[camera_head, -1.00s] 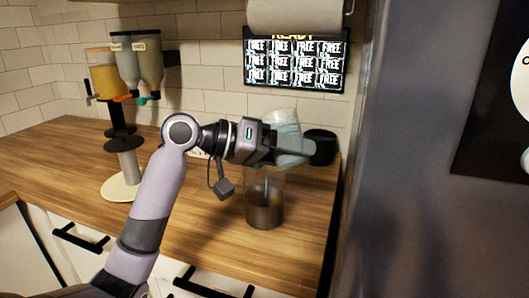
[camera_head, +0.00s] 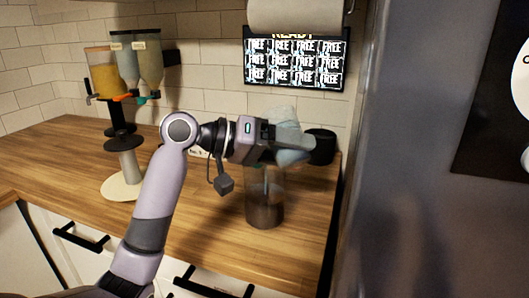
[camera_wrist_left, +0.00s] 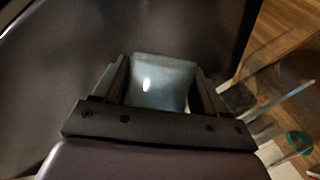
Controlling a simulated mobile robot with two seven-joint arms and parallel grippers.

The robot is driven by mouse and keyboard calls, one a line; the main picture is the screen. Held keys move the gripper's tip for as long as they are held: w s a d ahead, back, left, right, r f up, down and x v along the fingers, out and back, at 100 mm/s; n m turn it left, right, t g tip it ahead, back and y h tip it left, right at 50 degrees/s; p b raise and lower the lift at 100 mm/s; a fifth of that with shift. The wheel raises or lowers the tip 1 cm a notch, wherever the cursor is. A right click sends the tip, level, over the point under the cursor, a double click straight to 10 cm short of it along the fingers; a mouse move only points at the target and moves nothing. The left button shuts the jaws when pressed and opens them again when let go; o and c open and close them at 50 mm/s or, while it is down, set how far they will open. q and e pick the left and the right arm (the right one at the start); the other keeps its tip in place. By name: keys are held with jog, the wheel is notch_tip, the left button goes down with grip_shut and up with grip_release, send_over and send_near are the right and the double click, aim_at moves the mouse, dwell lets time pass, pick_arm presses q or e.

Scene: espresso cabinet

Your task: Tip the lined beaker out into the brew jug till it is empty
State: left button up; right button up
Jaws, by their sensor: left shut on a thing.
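The lined beaker (camera_head: 286,122) is a pale, bluish clear vessel, tilted above the brew jug (camera_head: 264,208). My left gripper (camera_head: 285,145) is shut on the beaker, and it also shows between the fingers in the left wrist view (camera_wrist_left: 162,82). The fingers hide part of it, so its lines and any remaining contents cannot be made out. The jug is a clear, tall vessel standing on the counter below the gripper, with dark liquid in its lower part. My right gripper is not in view.
A dark round container (camera_head: 321,147) stands behind the beaker near the wall. A dispenser stand with several hoppers (camera_head: 122,185) is at left. A grey panel (camera_head: 420,180) closes off the right. The wooden counter (camera_head: 60,150) is clear at left.

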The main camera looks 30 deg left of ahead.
pick_arm(q)
jog(key=shift+s+d+f+n+h+b, duration=0.1)
jog(key=shift+d+f+n+h+b, duration=0.1)
jog(key=shift+n+h+b, duration=0.45)
dwell(1.1)
jog(key=shift+a+f+n+h, duration=0.1)
jog(key=shift+f+n+h, duration=0.1)
jog(key=shift+n, duration=0.4)
jog(key=shift+f+n+h, duration=0.1)
jog(key=shift+n+h, duration=0.05)
jog(key=shift+n, duration=0.4)
dwell(0.9)
jog(key=shift+a+r, duration=0.15)
jog(key=shift+r, duration=0.05)
jog(key=shift+w+a+r+n+h+p, duration=0.45)
jog(key=shift+n+p, duration=0.25)
jog(key=shift+p, duration=0.45)
jog(key=shift+w+a+r+n+t+h+p, duration=0.15)
jog(key=shift+r+n+p, duration=0.25)
jog(key=shift+p, duration=0.25)
jog(key=shift+s+a+r+n+t+h+p, duration=0.15)
jog(key=shift+r+n+p, duration=0.1)
jog(key=shift+n+p, duration=0.3)
dwell(0.3)
